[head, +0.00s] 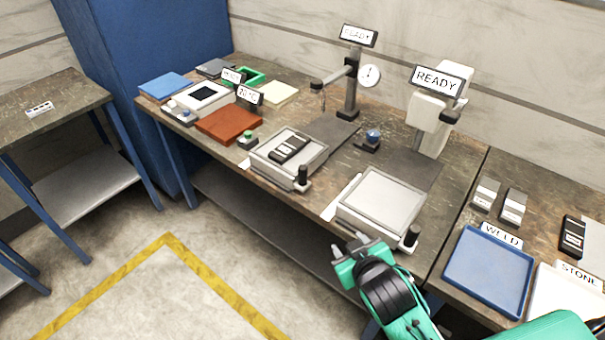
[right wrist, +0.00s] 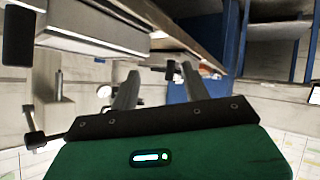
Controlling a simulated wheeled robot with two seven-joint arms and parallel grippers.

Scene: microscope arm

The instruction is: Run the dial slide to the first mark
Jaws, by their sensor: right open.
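The dial stand (head: 350,85) stands at the back of the bench with a round white dial (head: 369,75) and a sign on top. In front of it is the dial slide (head: 268,160), a light grey tray with a black block (head: 289,149) on it and an upright black knob (head: 302,176) at its front right corner. My right gripper (head: 350,246) is open and empty, beside the front edge of the bench, to the right of and nearer than the dial slide. Its two fingers (right wrist: 158,85) show apart in the right wrist view. Slide marks are too small to make out. My left gripper is out of view.
A second, empty grey slide (head: 380,203) with a black knob (head: 411,237) lies just behind my right gripper, before a white READY device (head: 430,115). A blue tray (head: 488,272) is at right. Brown mat (head: 229,124) lies left. The floor in front is clear.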

